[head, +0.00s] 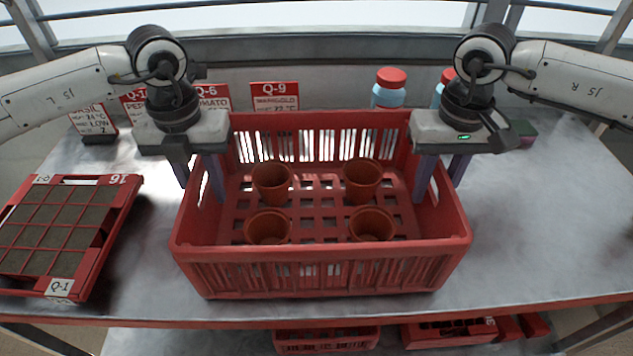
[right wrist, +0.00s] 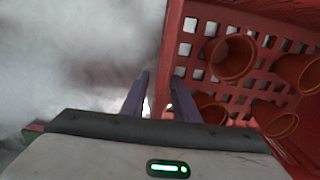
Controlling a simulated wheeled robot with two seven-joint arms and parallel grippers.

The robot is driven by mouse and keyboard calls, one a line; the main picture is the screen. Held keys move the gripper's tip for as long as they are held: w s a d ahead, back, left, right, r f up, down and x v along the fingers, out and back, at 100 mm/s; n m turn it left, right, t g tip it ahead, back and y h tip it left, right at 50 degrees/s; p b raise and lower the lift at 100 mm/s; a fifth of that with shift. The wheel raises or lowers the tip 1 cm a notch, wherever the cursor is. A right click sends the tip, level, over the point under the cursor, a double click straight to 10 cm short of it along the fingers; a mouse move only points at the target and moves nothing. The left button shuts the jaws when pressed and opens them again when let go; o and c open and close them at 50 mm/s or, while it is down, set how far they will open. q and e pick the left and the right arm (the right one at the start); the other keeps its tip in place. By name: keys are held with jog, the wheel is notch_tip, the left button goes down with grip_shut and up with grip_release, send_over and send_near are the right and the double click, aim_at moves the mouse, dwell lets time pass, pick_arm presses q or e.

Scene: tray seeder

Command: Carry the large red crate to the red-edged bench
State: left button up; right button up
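The large red crate (head: 322,270) stands in the middle of a grey bench (head: 530,265) whose front edge is red, in the head view. It holds several brown pots. My left gripper (head: 198,182) is at the crate's left side wall, one finger outside and one inside. My right gripper (head: 442,178) straddles the right side wall in the same way. In the right wrist view, the crate wall (right wrist: 174,45) runs between the right gripper's fingers (right wrist: 158,98), with a gap showing beside the outer finger. The left gripper's contact with the wall is hidden.
A red-framed seed tray (head: 110,235) lies left of the crate. Sign cards (head: 274,96) and red-capped bottles (head: 389,88) stand behind it. The bench right of the crate is mostly clear. Smaller red crates (head: 325,342) show below the bench edge.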

pick_arm(q)
notch_tip(320, 180, up, 12)
jog(key=shift+f, duration=0.1)
pick_arm(e)
jog(key=shift+r, duration=0.3)
notch_tip(320, 180, up, 12)
jog(key=shift+f, duration=0.25)
pick_arm(q)
jog(key=shift+s, duration=0.1)
pick_arm(e)
jog(key=shift+s, duration=0.1)
